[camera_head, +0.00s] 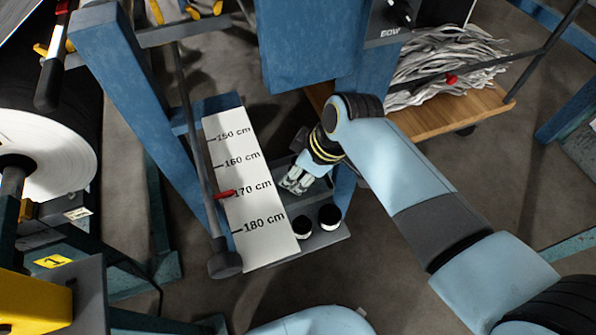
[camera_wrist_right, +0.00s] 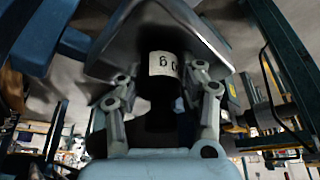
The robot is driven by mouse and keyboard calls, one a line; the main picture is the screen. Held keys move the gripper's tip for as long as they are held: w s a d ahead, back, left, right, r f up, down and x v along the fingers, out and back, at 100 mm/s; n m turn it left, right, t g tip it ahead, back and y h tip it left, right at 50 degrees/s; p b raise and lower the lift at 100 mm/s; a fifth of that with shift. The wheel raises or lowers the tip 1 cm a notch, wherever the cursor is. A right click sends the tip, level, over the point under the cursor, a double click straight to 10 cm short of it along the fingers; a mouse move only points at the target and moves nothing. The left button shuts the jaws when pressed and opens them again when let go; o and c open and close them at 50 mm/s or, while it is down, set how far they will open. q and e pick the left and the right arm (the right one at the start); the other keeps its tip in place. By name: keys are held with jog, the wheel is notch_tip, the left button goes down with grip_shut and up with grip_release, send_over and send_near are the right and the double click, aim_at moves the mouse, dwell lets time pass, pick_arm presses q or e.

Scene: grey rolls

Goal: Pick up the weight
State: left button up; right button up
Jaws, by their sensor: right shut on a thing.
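My right gripper (camera_head: 294,181) reaches down from the right to the grey tray beside the measuring board. In the right wrist view, my right gripper (camera_wrist_right: 162,92) has its two fingers on either side of a black weight with a white label (camera_wrist_right: 163,64), and it is shut on it. The weight's lower part is dark and hard to make out. In the head view the held weight is hidden by the gripper. Two more dark weights with white sides, one (camera_head: 302,226) and another (camera_head: 329,216), stand on the tray in front of the gripper. My left gripper is not in view.
A white measuring board (camera_head: 243,185) marked in centimetres stands left of the gripper, with a red pointer (camera_head: 224,194). A blue post (camera_head: 344,185) stands close by on the right. A wooden cart (camera_head: 450,115) holds shredded paper. A large white roll (camera_head: 45,150) is at far left.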

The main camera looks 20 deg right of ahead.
grip_shut()
